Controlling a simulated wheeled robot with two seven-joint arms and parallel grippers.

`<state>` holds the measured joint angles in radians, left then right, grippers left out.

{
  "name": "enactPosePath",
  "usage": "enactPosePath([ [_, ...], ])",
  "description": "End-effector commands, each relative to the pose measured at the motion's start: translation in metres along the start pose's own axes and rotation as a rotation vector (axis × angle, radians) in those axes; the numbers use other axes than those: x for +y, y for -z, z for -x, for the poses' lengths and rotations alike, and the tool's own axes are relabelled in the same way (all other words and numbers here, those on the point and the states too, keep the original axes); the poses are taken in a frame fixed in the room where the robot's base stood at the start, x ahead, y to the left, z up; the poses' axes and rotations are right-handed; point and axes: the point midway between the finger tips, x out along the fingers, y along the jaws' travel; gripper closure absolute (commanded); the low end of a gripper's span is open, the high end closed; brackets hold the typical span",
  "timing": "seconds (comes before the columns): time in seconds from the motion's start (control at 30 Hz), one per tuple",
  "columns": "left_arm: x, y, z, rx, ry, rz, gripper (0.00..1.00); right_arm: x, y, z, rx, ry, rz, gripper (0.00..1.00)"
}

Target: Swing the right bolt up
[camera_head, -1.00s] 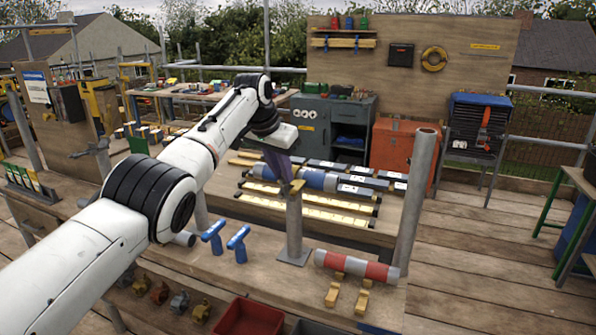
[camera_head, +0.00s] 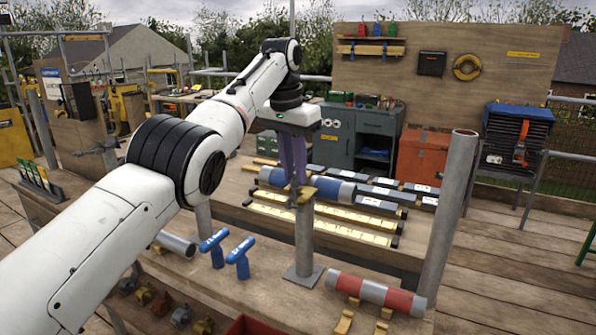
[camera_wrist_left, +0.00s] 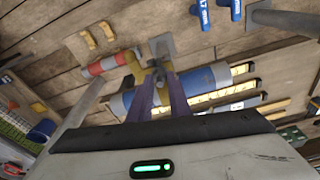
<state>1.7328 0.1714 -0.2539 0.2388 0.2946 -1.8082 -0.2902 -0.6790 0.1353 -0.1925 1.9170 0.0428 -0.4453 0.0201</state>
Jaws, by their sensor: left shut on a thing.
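A grey post (camera_head: 305,240) stands on a square base plate on the near bench. A small coupler with a yellowish part (camera_head: 325,187) sits at its top. My left gripper (camera_head: 298,188) reaches the post top from above, its purple fingers nearly upright. It is shut on the right bolt at the coupler; the fingers largely hide the bolt, so its exact angle cannot be told. In the left wrist view the fingers (camera_wrist_left: 160,92) meet at the coupler, with the post's base plate (camera_wrist_left: 162,45) beyond. My right gripper is not in view.
Two blue T-handled tools (camera_head: 226,250) stand left of the post. A red and grey tube (camera_head: 375,292) lies at its right on yellow supports. A tall grey pipe (camera_head: 452,215) rises further right. A blue and grey roll (camera_head: 318,184) and yellow strips (camera_head: 350,213) lie behind.

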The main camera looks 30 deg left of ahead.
Motion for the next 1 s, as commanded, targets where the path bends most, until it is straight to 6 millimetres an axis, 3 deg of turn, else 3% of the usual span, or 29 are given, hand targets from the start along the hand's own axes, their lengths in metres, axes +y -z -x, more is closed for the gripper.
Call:
enactPosePath([
  [0.3, -0.001, -0.001, 0.000, -0.003, 0.001, 0.002, 1.00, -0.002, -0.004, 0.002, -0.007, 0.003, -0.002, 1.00],
  [0.33, -0.001, -0.001, 0.000, -0.003, 0.001, 0.002, 0.81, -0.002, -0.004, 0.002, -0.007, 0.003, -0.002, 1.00],
  [0.4, -0.001, -0.001, 0.000, -0.002, 0.001, 0.002, 0.73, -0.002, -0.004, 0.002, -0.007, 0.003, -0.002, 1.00],
  [0.7, 0.000, 0.000, 0.003, 0.000, 0.000, 0.001, 0.73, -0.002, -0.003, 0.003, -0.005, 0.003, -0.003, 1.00],
  [0.87, 0.000, 0.001, 0.023, 0.000, 0.000, 0.001, 0.73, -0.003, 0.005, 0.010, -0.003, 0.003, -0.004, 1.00],
  [1.0, 0.000, 0.001, 0.053, 0.002, 0.000, 0.001, 0.73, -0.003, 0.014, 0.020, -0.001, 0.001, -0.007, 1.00],
])
